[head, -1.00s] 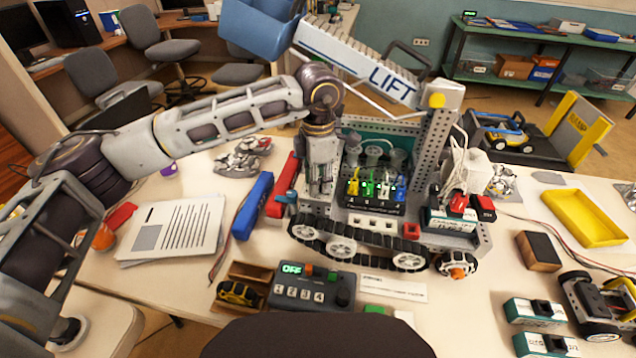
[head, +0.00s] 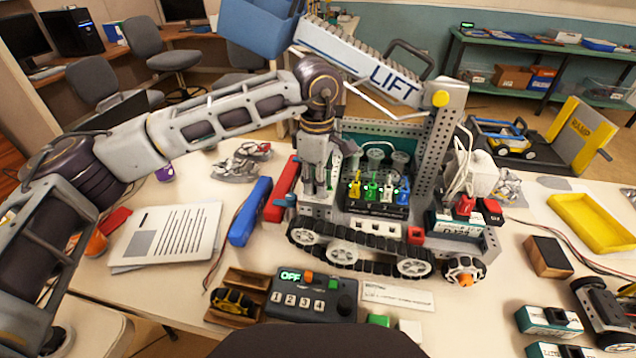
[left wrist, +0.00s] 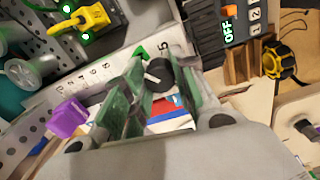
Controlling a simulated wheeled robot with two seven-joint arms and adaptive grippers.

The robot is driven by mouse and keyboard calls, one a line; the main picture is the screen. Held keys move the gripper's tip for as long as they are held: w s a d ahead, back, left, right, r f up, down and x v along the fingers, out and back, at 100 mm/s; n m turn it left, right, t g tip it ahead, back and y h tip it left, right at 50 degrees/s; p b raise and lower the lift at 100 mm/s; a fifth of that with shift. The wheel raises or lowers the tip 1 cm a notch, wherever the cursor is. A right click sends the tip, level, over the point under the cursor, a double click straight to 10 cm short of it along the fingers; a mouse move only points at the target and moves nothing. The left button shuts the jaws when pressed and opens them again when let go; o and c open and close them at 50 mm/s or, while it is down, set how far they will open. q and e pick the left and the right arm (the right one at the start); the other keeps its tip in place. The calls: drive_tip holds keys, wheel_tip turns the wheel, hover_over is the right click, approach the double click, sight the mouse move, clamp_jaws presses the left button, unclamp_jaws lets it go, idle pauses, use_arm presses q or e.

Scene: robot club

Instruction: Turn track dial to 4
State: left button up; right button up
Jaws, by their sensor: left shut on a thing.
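A tracked model robot with a tall grey perforated mast (head: 440,130) stands on the table. My left gripper (head: 318,188) points down at the left part of its deck and hides what lies between its fingers there. In the left wrist view my left gripper (left wrist: 148,92) is shut on a round dark dial (left wrist: 160,74) with a white pointer line. A pale plate (left wrist: 95,80) with printed numbers lies beside the dial. A green triangle and a 5 show near the dial's edge; the exact reading is unclear. My right gripper is out of view.
A control box (head: 343,308) reading OFF stands in front of the tracks, beside a wooden tray (head: 212,312) holding a yellow-black wheel. Yellow, green, white and blue plugs (head: 372,190) stand on the deck. A blue block (head: 250,211) and red block (head: 280,192) lie left.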

use_arm(q)
drive_tip(key=shift+m, duration=0.8)
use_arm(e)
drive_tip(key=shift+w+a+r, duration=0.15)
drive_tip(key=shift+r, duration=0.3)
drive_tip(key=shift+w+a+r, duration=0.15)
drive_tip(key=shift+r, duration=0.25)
use_arm(q)
drive_tip(key=o, duration=1.1)
drive_tip(key=shift+c, duration=0.2)
drive_tip(key=shift+r, duration=0.1)
wheel_tip(320, 180, up, 12)
drive_tip(key=shift+s+a, duration=0.1)
